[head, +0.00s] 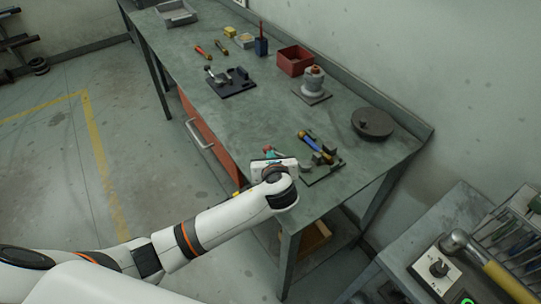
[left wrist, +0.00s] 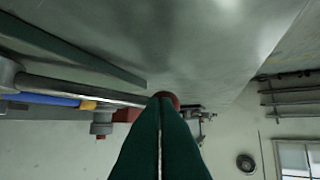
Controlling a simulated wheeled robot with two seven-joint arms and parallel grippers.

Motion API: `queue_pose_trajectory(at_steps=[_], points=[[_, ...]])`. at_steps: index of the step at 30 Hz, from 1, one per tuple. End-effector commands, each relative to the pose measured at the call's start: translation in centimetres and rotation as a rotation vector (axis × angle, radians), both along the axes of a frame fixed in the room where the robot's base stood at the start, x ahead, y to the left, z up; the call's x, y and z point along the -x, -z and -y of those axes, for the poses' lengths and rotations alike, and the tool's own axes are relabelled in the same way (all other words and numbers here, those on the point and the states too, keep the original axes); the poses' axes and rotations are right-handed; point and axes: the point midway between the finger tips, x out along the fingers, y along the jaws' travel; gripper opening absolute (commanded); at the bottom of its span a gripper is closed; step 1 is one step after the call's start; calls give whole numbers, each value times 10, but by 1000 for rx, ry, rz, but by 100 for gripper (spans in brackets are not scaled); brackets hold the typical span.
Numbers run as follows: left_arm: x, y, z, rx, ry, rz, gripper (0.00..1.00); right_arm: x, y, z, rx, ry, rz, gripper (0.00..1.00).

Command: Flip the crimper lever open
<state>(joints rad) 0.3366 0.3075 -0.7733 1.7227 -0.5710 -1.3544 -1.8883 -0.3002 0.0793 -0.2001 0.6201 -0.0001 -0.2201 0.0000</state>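The crimper (head: 320,168) sits on a small plate near the front right end of the bench, with a blue-and-yellow handle (head: 309,138) lying across its back. In the left wrist view a metal lever rod (left wrist: 85,92) runs from the left towards a dark red knob (left wrist: 168,99). My left gripper (head: 269,151) is at the bench's front edge, just left of the crimper. In the left wrist view its green fingers (left wrist: 160,100) are together, with only a thin line between them. Their tips overlap the knob; I cannot tell whether they touch it. My right gripper is not in view.
On the bench (head: 262,122) stand a red bin (head: 295,60), a grey valve (head: 313,82), a dark round disc (head: 372,124) and a black plate with a small fixture (head: 232,84). A tool cart (head: 455,215) stands at the right. The bench middle is clear.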

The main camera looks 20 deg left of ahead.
Motion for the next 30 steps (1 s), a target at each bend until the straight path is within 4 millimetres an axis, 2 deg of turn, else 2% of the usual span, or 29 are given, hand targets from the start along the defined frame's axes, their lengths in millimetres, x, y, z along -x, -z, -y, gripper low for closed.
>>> queue_pose_trajectory(at_steps=[1,3,12,19,30], points=[[-2,-6,-3,-5,22,0,0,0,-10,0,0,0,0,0],[-6,-7,-4,-5,61,-1,0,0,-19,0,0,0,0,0],[-29,-6,-6,-6,283,1,0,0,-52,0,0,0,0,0],[-43,-4,-3,-5,433,1,0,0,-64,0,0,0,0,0],[-53,-1,1,-2,433,0,0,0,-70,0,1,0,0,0]])
